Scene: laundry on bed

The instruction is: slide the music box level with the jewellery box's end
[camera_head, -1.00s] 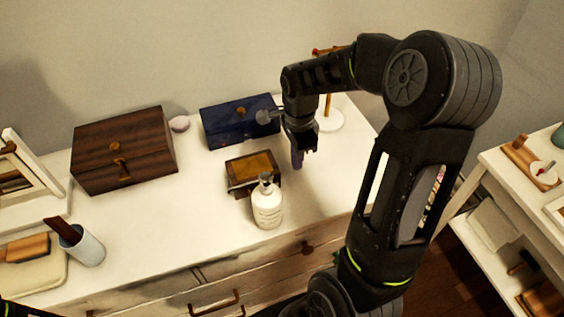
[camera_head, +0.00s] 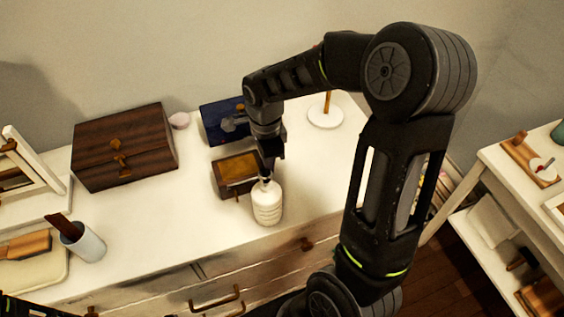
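The small brown wooden box with a brass-coloured top, seemingly the music box (camera_head: 226,187), stands on the white dresser top. A dark blue box (camera_head: 213,117) with a brass fitting stands behind it, partly hidden by my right arm. A large dark wooden box (camera_head: 150,151) with a brass clasp stands to the left. The frames do not settle which of these two is the jewellery box. My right gripper (camera_head: 266,171) points down at the small box's right side, close to or touching it. Its fingers look shut and empty, with the tips partly hidden behind the bottle.
A white pump bottle (camera_head: 267,205) stands just in front of my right gripper. A pale round item (camera_head: 179,120) lies between the large box and blue box. A cup (camera_head: 85,245) with a brush and a mirror frame (camera_head: 40,158) are at left. The dresser (camera_head: 150,225) is clear left of the small box.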

